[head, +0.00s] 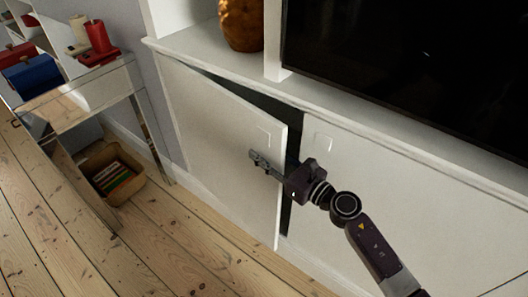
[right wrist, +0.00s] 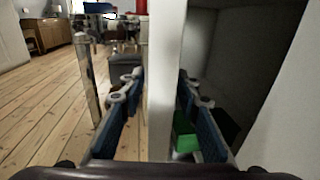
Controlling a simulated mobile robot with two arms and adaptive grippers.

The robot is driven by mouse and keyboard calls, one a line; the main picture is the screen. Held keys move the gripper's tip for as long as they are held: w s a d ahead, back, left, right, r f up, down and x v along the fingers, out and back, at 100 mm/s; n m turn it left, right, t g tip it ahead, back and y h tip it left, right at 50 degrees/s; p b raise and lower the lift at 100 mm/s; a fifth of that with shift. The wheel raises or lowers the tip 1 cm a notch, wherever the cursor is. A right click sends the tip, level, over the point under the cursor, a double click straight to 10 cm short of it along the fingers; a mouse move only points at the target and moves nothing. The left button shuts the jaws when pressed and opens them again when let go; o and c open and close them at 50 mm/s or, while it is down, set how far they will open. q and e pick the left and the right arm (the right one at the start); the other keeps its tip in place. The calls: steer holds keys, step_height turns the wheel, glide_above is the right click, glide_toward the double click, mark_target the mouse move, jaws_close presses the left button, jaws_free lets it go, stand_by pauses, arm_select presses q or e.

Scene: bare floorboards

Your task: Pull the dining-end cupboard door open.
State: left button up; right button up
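The dining-end cupboard door (head: 222,135) is a white panel that stands ajar in the head view, with a dark gap along its top and right edge. My right gripper (head: 268,166) is at this free edge, with one finger in front of the door face and the other hidden behind it. In the right wrist view the door's edge (right wrist: 165,110) stands upright between the two blue-padded fingers (right wrist: 160,88). The fingers look open around it, with space beside the edge; contact at the tips is unclear. My left gripper is not in view.
A second white cupboard door (head: 375,190) is to the right, under the dark television (head: 410,65). A side table (head: 85,100) and a basket (head: 122,188) stand to the left. The floorboards (head: 170,245) before the door are clear. Something green (right wrist: 186,134) shows inside the cupboard.

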jaws_close()
steer(key=shift+a, duration=0.15)
stand_by(0.4)
